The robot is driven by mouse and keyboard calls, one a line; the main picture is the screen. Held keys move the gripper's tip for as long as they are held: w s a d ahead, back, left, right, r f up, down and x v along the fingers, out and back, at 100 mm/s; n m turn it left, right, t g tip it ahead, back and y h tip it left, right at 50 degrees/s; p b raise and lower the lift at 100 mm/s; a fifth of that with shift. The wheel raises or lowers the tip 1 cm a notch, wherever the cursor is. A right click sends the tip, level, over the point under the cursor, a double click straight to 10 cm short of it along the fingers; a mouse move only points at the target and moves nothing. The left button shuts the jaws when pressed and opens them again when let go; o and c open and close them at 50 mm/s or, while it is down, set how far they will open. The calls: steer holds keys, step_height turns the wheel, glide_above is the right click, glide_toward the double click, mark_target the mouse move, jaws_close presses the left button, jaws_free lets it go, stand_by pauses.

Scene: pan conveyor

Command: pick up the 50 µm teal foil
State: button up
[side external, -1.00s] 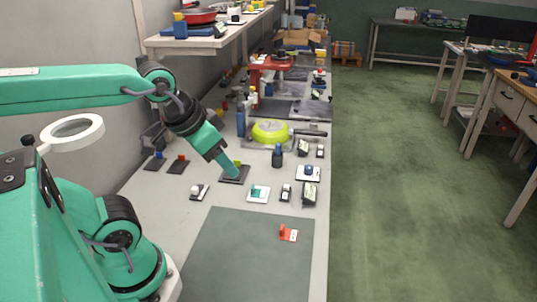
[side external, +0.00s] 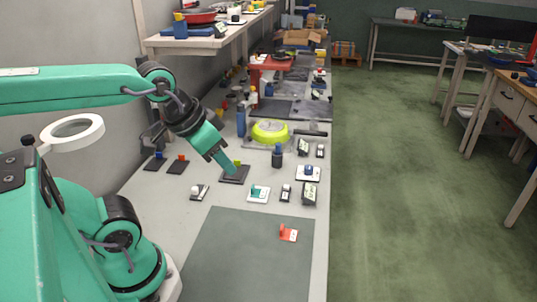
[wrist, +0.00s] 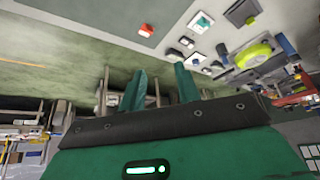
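The teal foil (side external: 255,190) is a small teal piece on a white plate (side external: 265,198) on the bench, just beyond the dark mat. It also shows in the wrist view near the top (wrist: 203,21). My gripper (side external: 233,171) is left of the foil in the side view, in front of a dark pad with a yellow tab (side external: 237,163). Its height above the bench is hard to tell. In the wrist view the two teal fingers of my gripper (wrist: 160,85) stand apart with nothing held between them. The foil's thickness cannot be read.
An orange tab (side external: 287,232) sits on the dark mat (side external: 240,260). Several small plates with coloured tabs stand around the foil. Most of the dark mat is clear.

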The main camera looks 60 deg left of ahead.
steer(key=shift+w, duration=0.1)
steer(key=n+g, duration=0.5)
steer(key=n, duration=0.4)
glide_above(253, 186)
steer(key=f, duration=1.4)
steer(key=shift+s+d+f, duration=0.2)
steer(key=shift+d+f, duration=0.1)
steer(key=shift+f, duration=0.05)
steer(key=shift+w+a+f+g, duration=0.15)
steer(key=shift+a+f+g, duration=0.2)
steer(key=shift+f, duration=0.15)
steer(key=shift+f, duration=0.1)
steer(key=shift+f, duration=3.8)
steer(key=shift+c, duration=0.2)
